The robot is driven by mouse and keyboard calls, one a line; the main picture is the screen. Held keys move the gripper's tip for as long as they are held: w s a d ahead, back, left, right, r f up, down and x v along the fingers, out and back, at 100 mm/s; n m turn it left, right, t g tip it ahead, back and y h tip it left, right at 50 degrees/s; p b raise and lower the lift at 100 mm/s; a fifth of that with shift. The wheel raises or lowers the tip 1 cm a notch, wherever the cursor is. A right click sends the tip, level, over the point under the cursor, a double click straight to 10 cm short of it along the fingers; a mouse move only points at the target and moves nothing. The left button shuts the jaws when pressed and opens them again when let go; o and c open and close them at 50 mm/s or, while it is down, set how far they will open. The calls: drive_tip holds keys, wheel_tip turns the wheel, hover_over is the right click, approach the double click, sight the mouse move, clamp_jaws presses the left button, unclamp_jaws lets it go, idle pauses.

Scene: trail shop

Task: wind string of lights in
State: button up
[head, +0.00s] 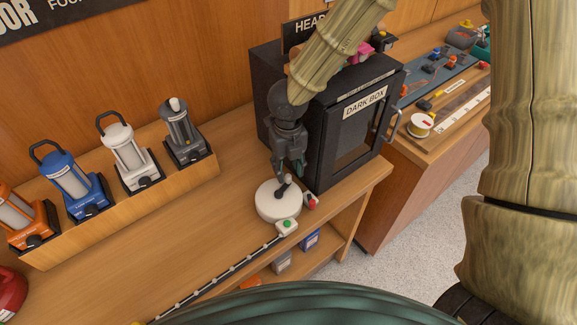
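The string of lights (215,275) is a dark strip with small pale dots. It runs along the front of the wooden counter from the lower left to a small pale block with a green spot (287,226). That block sits at the front edge of a round white reel (272,209), which has a dark crank with an upright knob (285,187) on top. My gripper (289,171) points down over the reel, its dark fingertips at or just above the knob. Whether they touch or grip it is too small to tell.
A black dark box (345,145) with a glazed door and handle stands close behind and right of my gripper. Several lanterns (128,155) stand in a wooden rack at left. A red part (311,201) sits beside the reel. The mid-counter is clear.

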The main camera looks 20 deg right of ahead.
drive_tip(key=shift+s+f, duration=0.1)
drive_tip(key=shift+s, duration=0.1)
drive_tip(key=shift+f, duration=0.1)
drive_tip(key=shift+f+b, duration=0.85)
drive_tip(key=shift+f, duration=0.25)
drive_tip(key=shift+c, duration=0.4)
clamp_jaws()
drive_tip(key=shift+s+d, duration=0.2)
drive_tip(key=shift+s, duration=0.35)
drive_tip(key=shift+s+d, duration=0.15)
drive_tip(key=shift+s, duration=0.35)
drive_tip(key=shift+s, duration=0.1)
